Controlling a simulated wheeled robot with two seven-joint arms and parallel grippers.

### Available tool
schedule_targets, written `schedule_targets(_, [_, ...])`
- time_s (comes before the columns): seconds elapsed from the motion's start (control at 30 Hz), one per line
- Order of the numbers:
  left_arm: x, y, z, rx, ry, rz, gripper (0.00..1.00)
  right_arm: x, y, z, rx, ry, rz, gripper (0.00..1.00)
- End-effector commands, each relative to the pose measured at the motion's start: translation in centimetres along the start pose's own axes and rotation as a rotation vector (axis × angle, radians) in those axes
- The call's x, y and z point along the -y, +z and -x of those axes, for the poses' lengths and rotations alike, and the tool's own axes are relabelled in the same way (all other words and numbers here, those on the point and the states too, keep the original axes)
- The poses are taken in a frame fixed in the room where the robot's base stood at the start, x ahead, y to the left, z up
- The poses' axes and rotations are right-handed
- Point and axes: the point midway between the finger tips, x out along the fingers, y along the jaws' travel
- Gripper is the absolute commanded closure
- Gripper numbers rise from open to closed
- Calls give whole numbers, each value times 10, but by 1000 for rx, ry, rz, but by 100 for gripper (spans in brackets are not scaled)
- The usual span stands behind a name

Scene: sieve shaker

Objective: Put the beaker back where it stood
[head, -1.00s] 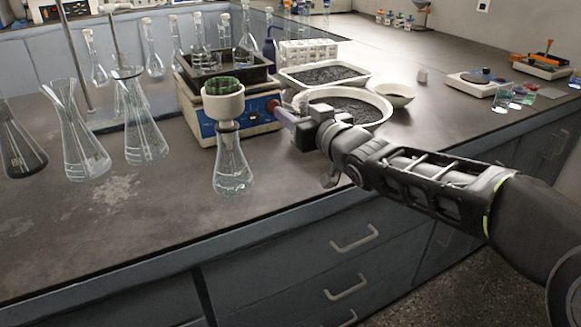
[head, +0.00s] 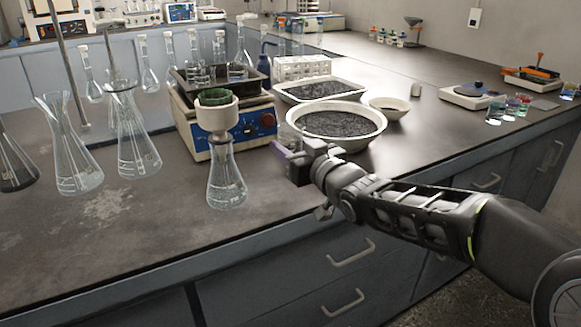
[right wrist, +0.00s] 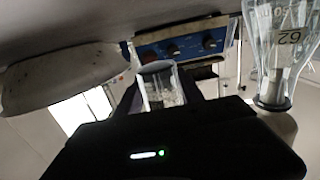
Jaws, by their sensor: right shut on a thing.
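A small clear glass beaker (right wrist: 160,85) shows in the right wrist view between the fingers of my right gripper (right wrist: 162,92). The gripper is shut on it. In the head view the right gripper (head: 290,152) is at the front of the bench, right of the flask with the funnel and in front of the wide bowl. The held beaker is hard to make out there. Several small beakers (head: 496,110) with coloured liquid stand at the right of the bench. My left gripper is not in view.
A conical flask (head: 226,185) holding a white funnel (head: 217,117) stands left of the gripper, before the blue-fronted device (head: 248,128). A wide bowl (head: 372,123) of dark grains is behind the gripper. A balance (head: 468,97) stands farther right. Bench (head: 425,130) between bowl and balance is clear.

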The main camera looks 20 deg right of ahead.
Motion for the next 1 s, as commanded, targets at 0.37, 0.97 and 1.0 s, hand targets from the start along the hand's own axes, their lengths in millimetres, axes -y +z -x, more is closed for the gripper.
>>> schedule_targets(0.37, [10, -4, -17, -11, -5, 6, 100, 0, 49, -2, 2, 1, -1, 100])
schedule_targets(0.97, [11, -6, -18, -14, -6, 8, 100, 0, 53, -3, 0, 1, 0, 45])
schedule_targets(1.0, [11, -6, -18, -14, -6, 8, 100, 0, 53, -3, 0, 1, 0, 42])
